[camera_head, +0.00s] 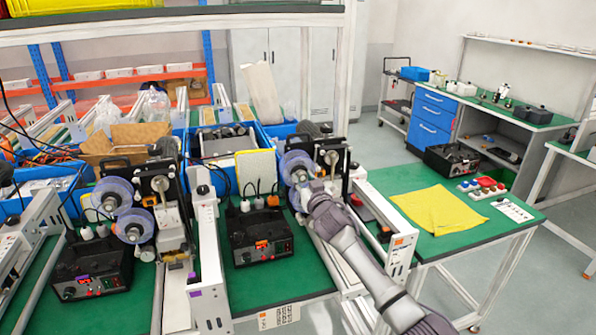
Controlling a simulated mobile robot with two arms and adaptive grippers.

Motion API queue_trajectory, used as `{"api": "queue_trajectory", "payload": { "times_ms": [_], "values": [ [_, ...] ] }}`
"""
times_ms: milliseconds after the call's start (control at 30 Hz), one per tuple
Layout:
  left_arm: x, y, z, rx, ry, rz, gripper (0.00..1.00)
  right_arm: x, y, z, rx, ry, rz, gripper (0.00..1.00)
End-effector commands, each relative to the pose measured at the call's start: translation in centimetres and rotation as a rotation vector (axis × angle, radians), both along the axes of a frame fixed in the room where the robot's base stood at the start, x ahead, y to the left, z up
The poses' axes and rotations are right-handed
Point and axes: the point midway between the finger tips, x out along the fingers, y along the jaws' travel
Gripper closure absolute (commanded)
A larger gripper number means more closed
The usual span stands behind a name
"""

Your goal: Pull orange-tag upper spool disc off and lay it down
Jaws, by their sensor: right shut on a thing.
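The orange tag (398,241) is on the white rail of the right-hand machine. That machine's upper spool disc (294,161) is a translucent bluish disc with a dark hub, upright at the machine's front. My right gripper (303,189) reaches up from the lower right and is shut at the disc's lower edge. The disc still appears to be at its spindle; whether it is clear of it cannot be told. My gripper and arm hide the area below, where a lower disc may be. My left gripper is not in view.
The left machine carries an upper disc (112,193) and a lower disc (134,226). A black control box (258,240) stands left of my right arm. A yellow cloth (438,209) lies on the green table at right, with some bare surface around it.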

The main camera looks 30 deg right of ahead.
Motion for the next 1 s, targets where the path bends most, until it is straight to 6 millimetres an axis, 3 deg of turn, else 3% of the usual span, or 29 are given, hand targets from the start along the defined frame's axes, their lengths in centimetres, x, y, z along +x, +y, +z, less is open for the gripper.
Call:
{"api": "queue_trajectory", "payload": {
  "times_ms": [1000],
  "values": [
    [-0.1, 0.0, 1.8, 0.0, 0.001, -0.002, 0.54, -3.5, 0.8, 0.2, -0.001, -0.003, 0.0, 1.0]
  ]
}}
